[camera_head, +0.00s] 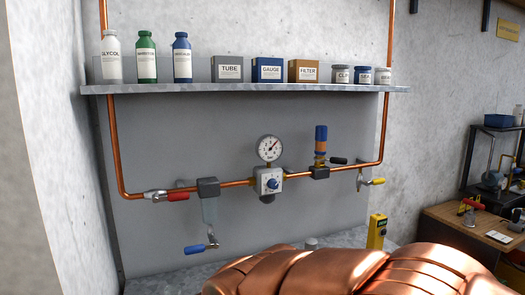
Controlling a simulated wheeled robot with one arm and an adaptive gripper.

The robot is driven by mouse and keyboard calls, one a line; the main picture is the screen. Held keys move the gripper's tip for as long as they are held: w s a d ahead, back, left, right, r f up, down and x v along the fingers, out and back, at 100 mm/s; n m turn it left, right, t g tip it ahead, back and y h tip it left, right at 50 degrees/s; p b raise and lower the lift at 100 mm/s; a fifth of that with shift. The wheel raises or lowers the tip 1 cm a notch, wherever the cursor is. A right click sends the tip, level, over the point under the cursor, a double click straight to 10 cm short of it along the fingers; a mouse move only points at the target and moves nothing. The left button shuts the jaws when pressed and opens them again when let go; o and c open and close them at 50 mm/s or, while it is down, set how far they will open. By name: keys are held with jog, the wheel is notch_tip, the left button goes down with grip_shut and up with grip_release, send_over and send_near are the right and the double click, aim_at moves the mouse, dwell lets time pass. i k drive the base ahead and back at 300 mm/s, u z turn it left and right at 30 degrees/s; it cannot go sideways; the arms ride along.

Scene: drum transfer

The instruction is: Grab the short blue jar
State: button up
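The short blue jar (363,76) stands upright on the wall shelf (250,89), towards its right end. It has a white label and stands between two short grey jars, one on its left (341,75) and one on its right (383,76). The gaps between these jars are narrow. My gripper is not in view.
Left of the jars stand brown (302,71), blue (267,70) and grey (227,69) boxes, then tall blue (182,58), green (146,57) and whitish (111,58) bottles. Copper pipe with a gauge (270,148) and valves runs below the shelf. A vertical pipe rises behind the shelf's right end.

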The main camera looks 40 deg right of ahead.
aim_at(362, 74)
jog(key=z, duration=2.9)
jog(key=i, duration=2.3)
jog(key=u, duration=1)
